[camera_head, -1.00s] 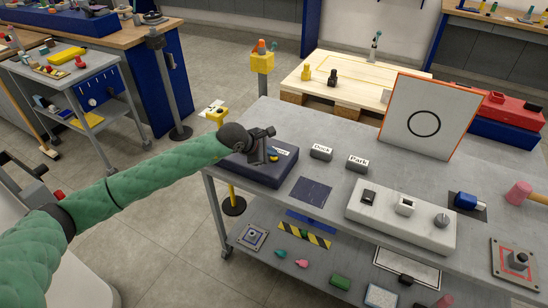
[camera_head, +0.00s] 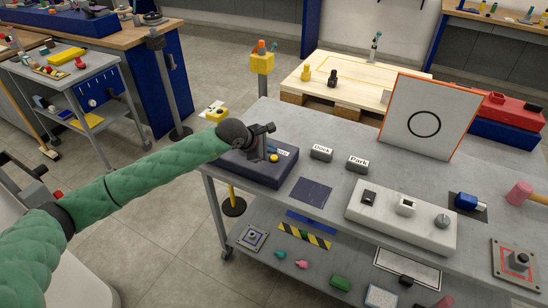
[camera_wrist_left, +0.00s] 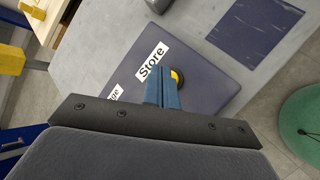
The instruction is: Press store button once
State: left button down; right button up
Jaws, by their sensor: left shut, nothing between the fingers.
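The dark blue button box (camera_head: 262,174) sits on the near left corner of the grey cart top. A yellow button (camera_head: 274,158) shows on it, beside my fingers. In the left wrist view the box (camera_wrist_left: 205,73) carries a white "Store" label (camera_wrist_left: 152,61) and a second label, partly hidden. The yellow button (camera_wrist_left: 178,78) there sits in a dark ring, partly covered by my fingers. My left gripper (camera_head: 261,154) is shut and empty, pointing down over the box; its blue fingers (camera_wrist_left: 163,91) show in the wrist view. I cannot tell whether they touch anything. My right gripper is out of view.
Grey blocks labelled Dock (camera_head: 321,153) and Park (camera_head: 357,163) stand to the right. A dark square (camera_head: 311,192) lies flat on the cart top.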

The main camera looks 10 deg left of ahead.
aim_at(271, 158)
pick_arm(q)
jog(key=shift+r, duration=0.15)
jog(key=shift+r, duration=2.4)
